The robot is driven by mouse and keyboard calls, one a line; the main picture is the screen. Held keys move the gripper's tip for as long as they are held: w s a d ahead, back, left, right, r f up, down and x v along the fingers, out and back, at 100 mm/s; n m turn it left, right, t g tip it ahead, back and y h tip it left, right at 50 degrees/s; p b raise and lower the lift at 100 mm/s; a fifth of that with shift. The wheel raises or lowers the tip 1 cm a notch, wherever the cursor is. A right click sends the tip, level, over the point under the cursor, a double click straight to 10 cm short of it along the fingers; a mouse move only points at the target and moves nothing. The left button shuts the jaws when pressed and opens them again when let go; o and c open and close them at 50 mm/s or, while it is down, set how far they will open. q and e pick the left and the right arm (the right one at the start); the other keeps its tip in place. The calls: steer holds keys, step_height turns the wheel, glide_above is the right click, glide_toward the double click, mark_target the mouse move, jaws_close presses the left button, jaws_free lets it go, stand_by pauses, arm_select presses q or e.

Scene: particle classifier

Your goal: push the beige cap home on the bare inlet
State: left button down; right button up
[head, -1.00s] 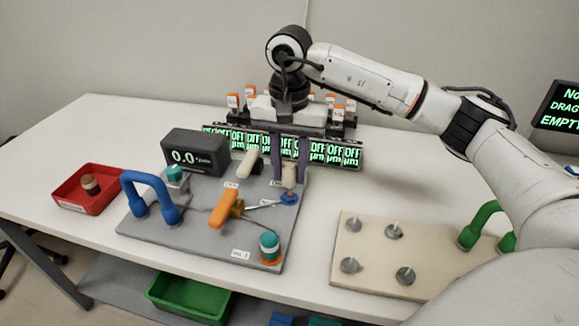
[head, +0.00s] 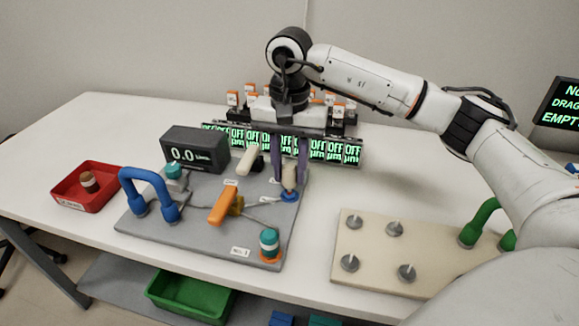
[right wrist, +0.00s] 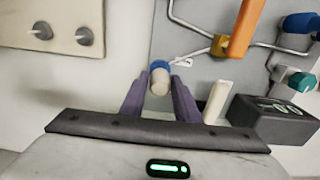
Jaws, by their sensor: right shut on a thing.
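The beige cap (head: 289,177) is upright between the fingers of my right gripper (head: 289,179), which is shut on it. Directly below it is the bare inlet, a blue fitting (head: 289,196) at the right edge of the grey plate. The cap's lower end appears to meet the blue fitting; how far it is seated I cannot tell. In the right wrist view the cap (right wrist: 160,84) is between the purple fingertips (right wrist: 159,78), with the blue inlet (right wrist: 159,66) just beyond it. My left gripper is not in view.
The grey plate (head: 190,228) carries an orange-handled valve (head: 224,206), a blue handle (head: 148,190), a teal-capped inlet (head: 269,240) and a display box (head: 194,150). Readouts (head: 330,149) stand behind. A red tray (head: 70,202) is left; a beige pegboard (head: 375,265) is right.

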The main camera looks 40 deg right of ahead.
mark_target(289, 166)
steer(key=shift+f+b, duration=0.6)
steer(key=shift+f, duration=0.35)
steer(key=shift+f, duration=0.3)
steer(key=o, duration=1.1)
steer(key=shift+r, duration=0.35)
step_height(289, 166, up, 9)
steer(key=shift+r, duration=0.3)
